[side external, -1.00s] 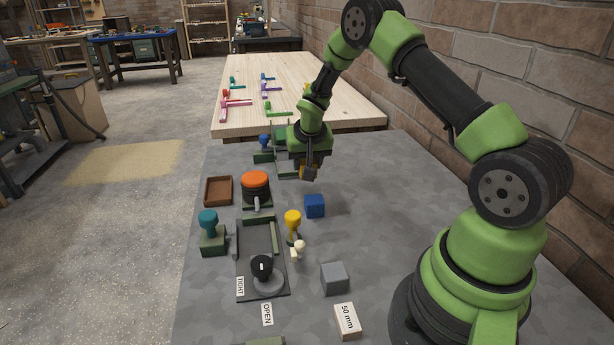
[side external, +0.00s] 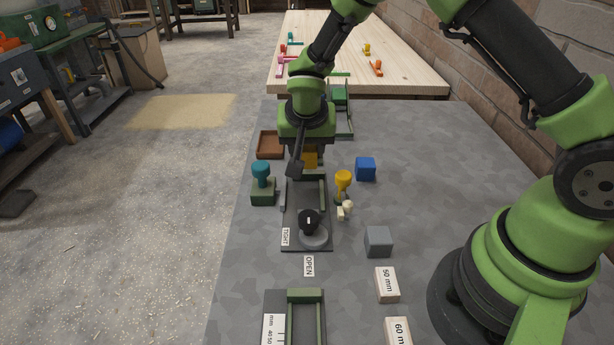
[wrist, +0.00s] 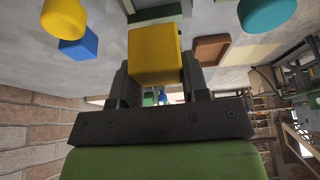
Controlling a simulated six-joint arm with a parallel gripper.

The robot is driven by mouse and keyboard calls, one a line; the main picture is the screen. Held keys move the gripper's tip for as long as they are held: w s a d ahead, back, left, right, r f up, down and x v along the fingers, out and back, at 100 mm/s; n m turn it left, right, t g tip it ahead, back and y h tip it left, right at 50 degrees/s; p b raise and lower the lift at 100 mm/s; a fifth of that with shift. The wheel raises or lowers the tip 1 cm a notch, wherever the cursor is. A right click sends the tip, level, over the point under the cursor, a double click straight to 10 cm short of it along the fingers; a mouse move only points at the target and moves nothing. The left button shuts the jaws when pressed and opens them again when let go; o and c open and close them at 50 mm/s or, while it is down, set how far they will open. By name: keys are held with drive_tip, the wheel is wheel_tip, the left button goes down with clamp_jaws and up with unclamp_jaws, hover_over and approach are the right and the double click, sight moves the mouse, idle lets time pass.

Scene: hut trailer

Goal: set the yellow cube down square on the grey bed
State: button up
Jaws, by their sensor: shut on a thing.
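My gripper (side external: 306,162) points down over the far end of a grey bed (side external: 302,198), a dark grey plate with green rails. It is shut on the yellow cube (wrist: 153,50), which sits between the two dark jaws in the wrist view. In the side view the cube (side external: 311,160) shows partly behind a jaw. I cannot tell whether the cube's underside touches the bed. A black knob (side external: 308,220) on a round grey base stands at the bed's near end, beside TIGHT and OPEN labels.
Right of the bed are a yellow knob (side external: 343,182), a blue cube (side external: 366,169) and a grey cube (side external: 378,241). A teal knob (side external: 262,172) and a brown tray (side external: 270,144) are on the left. A second fixture (side external: 305,297) is nearer.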

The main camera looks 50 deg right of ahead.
sight(306, 186)
drive_tip(key=shift+f, duration=3.2)
drive_tip(key=shift+f, duration=0.1)
drive_tip(key=o, duration=0.6)
drive_tip(key=v, duration=1.2)
drive_tip(key=shift+d+r, duration=0.1)
drive_tip(key=shift+r, duration=0.1)
drive_tip(key=s+r+n+t+y, duration=0.1)
drive_tip(key=s+r, duration=0.5)
drive_tip(key=s, duration=0.1)
drive_tip(key=s+r+n+t+y, duration=0.1)
drive_tip(key=s+r+n+y, duration=0.1)
drive_tip(key=s+r, duration=0.3)
drive_tip(key=s+r+n+t+y, duration=0.2)
drive_tip(key=s+r, duration=0.4)
drive_tip(key=s, duration=0.2)
drive_tip(key=shift+s+a+r, duration=0.3)
drive_tip(key=shift+s+r, duration=0.05)
